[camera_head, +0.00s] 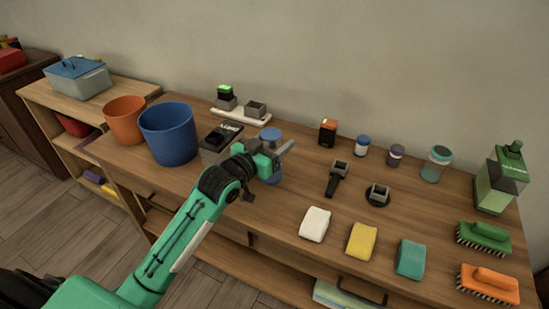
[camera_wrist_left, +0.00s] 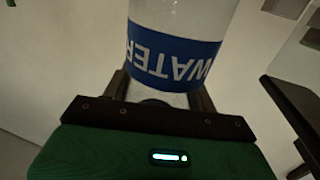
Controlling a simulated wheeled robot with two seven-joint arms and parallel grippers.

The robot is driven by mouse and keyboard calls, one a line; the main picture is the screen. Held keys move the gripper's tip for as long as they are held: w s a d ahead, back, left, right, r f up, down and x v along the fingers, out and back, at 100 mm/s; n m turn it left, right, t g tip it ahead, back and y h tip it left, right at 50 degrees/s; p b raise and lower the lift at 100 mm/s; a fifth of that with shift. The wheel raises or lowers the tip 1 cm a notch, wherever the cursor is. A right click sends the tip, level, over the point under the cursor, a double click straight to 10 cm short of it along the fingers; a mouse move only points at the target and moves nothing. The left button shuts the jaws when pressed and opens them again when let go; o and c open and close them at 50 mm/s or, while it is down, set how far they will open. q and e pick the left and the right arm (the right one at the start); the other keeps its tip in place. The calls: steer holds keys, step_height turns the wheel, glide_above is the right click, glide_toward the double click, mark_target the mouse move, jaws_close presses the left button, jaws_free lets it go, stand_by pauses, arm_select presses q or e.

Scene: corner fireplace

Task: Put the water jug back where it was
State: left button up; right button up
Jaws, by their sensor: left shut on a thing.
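The water jug (camera_head: 271,136) has a blue cap and a clear bluish body, mostly hidden behind my left gripper in the head view. In the left wrist view the jug (camera_wrist_left: 175,62) shows its blue band with the letters "WATER". My left gripper (camera_head: 271,160) is shut on the jug, with dark fingers on both sides of it. The jug looks upright at the wooden counter (camera_head: 290,185); its base is hidden, so I cannot tell whether it touches the wood. My right gripper is not in view.
A blue bucket (camera_head: 168,134) and an orange bucket (camera_head: 125,120) stand left of the jug. A black and grey box (camera_head: 219,140) is close beside it. A white tray (camera_head: 240,114) is behind. Soap blocks, such as the white one (camera_head: 315,224), brushes and small jars stand to the right.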

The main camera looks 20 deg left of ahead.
arm_select(q)
step_height(320, 180, down, 4)
steer(key=shift+f, duration=0.4)
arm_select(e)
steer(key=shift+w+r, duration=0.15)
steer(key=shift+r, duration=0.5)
arm_select(q)
steer(key=o, duration=1.1)
steer(key=shift+f, duration=0.1)
